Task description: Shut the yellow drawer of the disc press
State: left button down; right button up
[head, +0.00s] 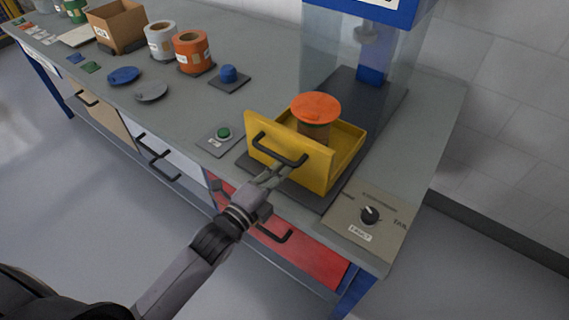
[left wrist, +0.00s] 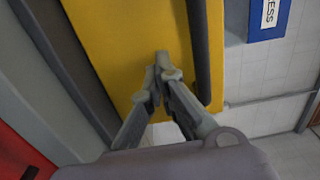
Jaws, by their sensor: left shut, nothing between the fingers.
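The yellow drawer (head: 318,172) of the disc press (head: 372,82) stands pulled out toward me, with a black bar handle (head: 279,149) on its front. An orange disc (head: 316,108) on a darker round piece sits inside the drawer. My left gripper (head: 276,172) is shut and empty, just in front of the drawer front and below the handle. In the left wrist view the closed fingertips (left wrist: 163,65) lie over the yellow front (left wrist: 118,40), beside the dark handle (left wrist: 199,50). Whether they touch the front I cannot tell. My right gripper is not in view.
A green button (head: 223,133) on a plate is left of the drawer, and a dial panel (head: 369,214) is right of it. Orange (head: 193,51) and white (head: 160,41) rolls stand farther back. A red drawer (head: 290,245) with a handle is below the bench top.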

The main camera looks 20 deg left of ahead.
pick_arm(q)
jog(key=shift+w+d, duration=0.25)
jog(key=shift+w, duration=0.4)
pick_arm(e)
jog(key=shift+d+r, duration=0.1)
